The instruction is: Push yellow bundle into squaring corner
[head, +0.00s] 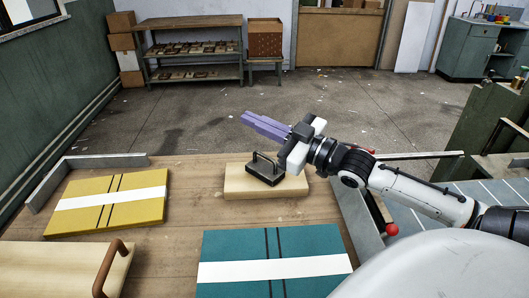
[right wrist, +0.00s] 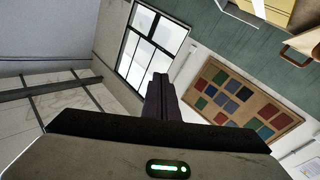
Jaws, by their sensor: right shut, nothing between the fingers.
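The yellow bundle (head: 138,212), with a white band and two dark straps, lies flat on the wooden table at the left in the head view. The squaring corner (head: 108,161) is a low grey rail along the bundle's back and left sides. A narrow strip of table shows between bundle and rails. My right gripper (head: 243,117) is shut and empty, raised behind the table's middle, pointing left, well apart from the bundle. Its purple fingers (right wrist: 160,78) are together in the right wrist view. My left gripper is not in view.
A light board with a brown handle (head: 110,268) lies at the front left. A dark handled block (head: 265,174) sits on a wooden board (head: 235,184) at the back middle. A teal bundle (head: 230,248) lies front right, beside a grey rail (head: 352,212). Table between the bundles is clear.

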